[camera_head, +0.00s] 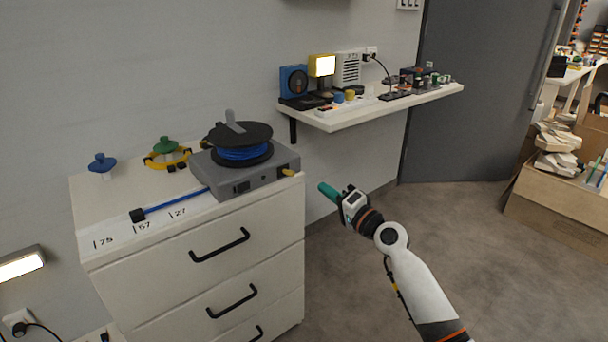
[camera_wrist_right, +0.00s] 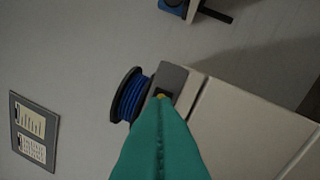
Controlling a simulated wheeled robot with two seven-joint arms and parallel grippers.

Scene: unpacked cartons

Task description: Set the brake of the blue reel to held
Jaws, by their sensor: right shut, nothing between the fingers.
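The blue reel (camera_head: 243,153) has a black top disc and sits on a grey base box (camera_head: 232,184) on the white drawer cabinet. A grey lever (camera_head: 234,121) stands up from the top of the reel. A small yellow knob (camera_head: 288,172) sticks out of the box's right end. My right gripper (camera_head: 325,188), with teal fingers, is shut and empty, to the right of the yellow knob. In the right wrist view the teal fingertips (camera_wrist_right: 159,103) overlap the yellow knob; I cannot tell if they touch. The blue reel (camera_wrist_right: 128,95) also shows there. My left gripper is out of view.
A blue cable (camera_head: 177,200) with a black plug lies on the cabinet (camera_head: 200,240), near number labels. Blue and green knobs and a yellow coil (camera_head: 167,158) are behind. A wall shelf (camera_head: 375,109) carries several devices.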

